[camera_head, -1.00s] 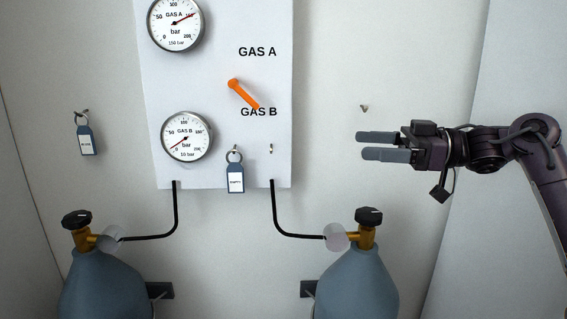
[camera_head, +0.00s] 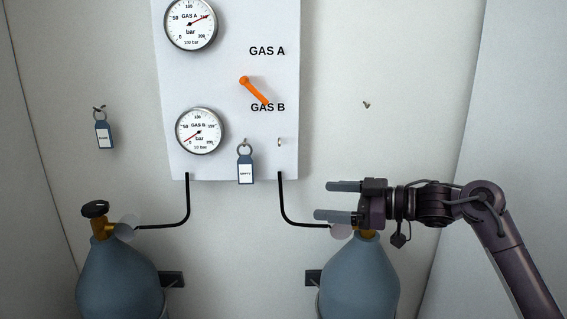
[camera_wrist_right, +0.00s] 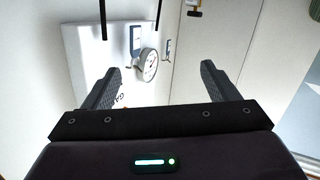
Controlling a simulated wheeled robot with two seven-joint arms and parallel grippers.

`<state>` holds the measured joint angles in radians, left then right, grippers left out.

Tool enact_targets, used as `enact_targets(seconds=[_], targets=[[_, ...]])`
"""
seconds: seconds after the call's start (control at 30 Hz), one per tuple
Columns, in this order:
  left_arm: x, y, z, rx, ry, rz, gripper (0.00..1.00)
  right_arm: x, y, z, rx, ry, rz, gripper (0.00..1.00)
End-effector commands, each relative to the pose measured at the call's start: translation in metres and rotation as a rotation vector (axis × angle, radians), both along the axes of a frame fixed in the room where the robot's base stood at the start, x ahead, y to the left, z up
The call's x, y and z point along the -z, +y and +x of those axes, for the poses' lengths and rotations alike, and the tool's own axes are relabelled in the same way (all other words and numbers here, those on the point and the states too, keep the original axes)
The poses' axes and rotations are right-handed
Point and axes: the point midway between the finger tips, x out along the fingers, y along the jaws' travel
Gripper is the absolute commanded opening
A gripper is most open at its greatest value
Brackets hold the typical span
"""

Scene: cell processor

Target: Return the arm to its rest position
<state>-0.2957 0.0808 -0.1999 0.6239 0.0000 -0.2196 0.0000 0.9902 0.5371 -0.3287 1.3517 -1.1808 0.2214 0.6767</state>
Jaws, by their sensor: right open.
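My right gripper (camera_head: 338,201) is open and empty in the head view, its two fingers pointing left. Its arm comes in from the lower right. In this view it overlaps the top of the right gas cylinder (camera_head: 360,283) and hides that cylinder's black knob; I cannot tell the distance between them. In the right wrist view, my gripper (camera_wrist_right: 163,82) has its fingers spread with nothing between them. My left gripper is not in view.
The white gas panel (camera_head: 225,100) carries two gauges, an orange lever (camera_head: 256,92) directed at GAS B, and a hanging tag (camera_head: 245,170). Another tag (camera_head: 103,133) hangs at left. The left cylinder (camera_head: 119,280) stands below. The wall around the empty hook (camera_head: 366,104) is clear.

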Motion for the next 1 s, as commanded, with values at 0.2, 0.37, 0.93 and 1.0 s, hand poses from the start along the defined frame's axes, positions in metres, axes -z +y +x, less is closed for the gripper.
enact_targets(seconds=[0.2,0.37,0.93,1.0], targets=[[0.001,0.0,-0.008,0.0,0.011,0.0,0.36,0.094,0.031,0.001,0.203,-0.036,-0.097,0.81],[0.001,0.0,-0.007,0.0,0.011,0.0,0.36,0.158,0.033,-0.017,0.414,-0.009,-0.18,0.81],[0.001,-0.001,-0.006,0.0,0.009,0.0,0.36,0.308,-0.061,-0.212,0.971,0.626,-0.525,0.81],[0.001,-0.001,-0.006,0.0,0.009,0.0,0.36,0.314,-0.068,-0.232,0.989,0.694,-0.55,0.81]])
